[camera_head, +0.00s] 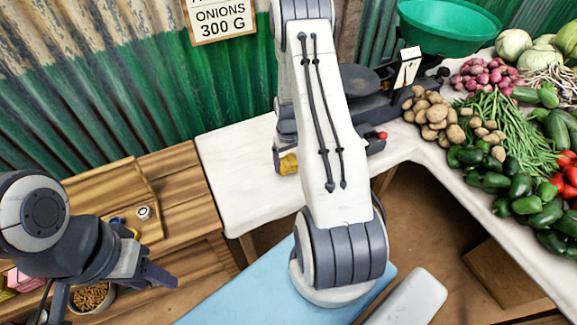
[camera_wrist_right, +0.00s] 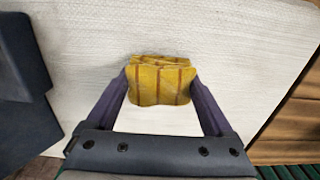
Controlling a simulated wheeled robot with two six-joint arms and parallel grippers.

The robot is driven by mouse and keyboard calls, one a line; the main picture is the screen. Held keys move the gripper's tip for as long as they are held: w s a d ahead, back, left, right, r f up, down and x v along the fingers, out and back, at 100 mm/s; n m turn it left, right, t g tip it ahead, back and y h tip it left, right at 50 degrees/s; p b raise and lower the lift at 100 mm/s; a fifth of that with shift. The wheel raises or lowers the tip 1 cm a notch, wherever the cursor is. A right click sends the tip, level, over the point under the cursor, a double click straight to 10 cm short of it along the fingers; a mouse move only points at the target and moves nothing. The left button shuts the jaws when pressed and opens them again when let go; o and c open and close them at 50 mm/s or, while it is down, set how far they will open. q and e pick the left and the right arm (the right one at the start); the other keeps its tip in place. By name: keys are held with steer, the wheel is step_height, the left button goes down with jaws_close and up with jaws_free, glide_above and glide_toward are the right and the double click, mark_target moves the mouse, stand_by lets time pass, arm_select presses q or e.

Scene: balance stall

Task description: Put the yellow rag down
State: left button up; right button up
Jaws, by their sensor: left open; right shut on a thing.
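The yellow rag (camera_wrist_right: 160,84) is a folded, striped cloth between the two fingers of my right gripper (camera_wrist_right: 162,88) in the right wrist view. The gripper is shut on it. White table surface (camera_wrist_right: 90,50) shows around and beneath the rag; I cannot tell whether the rag touches it. In the head view a small part of the rag (camera_head: 288,164) shows beside my right arm, over the white table (camera_head: 230,165). The arm hides most of the right gripper there. My left gripper (camera_head: 160,275) is open and empty at the lower left, near the wooden bench.
A balance scale (camera_head: 365,85) with a green pan (camera_head: 445,25) stands right of my right arm. Potatoes (camera_head: 437,113), onions, beans and peppers cover the right table. The white table's left part is clear.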

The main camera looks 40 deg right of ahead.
mark_target(289, 167)
steer(key=shift+f, duration=1.45)
steer(key=shift+f, duration=0.2)
steer(key=o, duration=1.2)
steer(key=shift+r, duration=0.1)
steer(key=shift+r, duration=0.1)
